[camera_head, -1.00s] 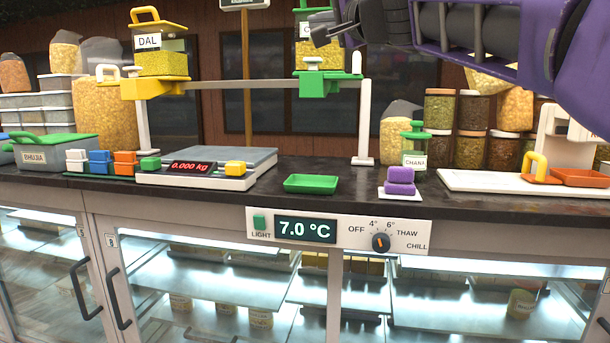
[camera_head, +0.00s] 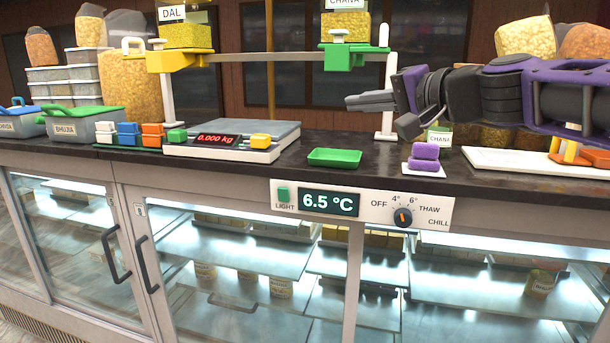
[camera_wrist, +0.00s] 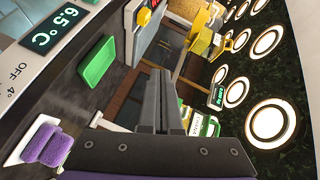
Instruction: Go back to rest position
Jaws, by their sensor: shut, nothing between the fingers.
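My gripper (camera_head: 352,102) is shut and empty. In the head view it reaches in from the right and points left, in the air above the counter, near the right white post of the stand. It also shows in the wrist view (camera_wrist: 162,78), its two dark fingers side by side with nothing held. My purple and black arm runs from it to the right edge of the head view.
A scale (camera_head: 232,140) reads 0.000 kg. A CHANA jar (camera_head: 438,138) stands behind, partly hidden. The cooler panel (camera_head: 362,205) reads 6.5 °C. A white post (camera_head: 390,75) stands near my gripper.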

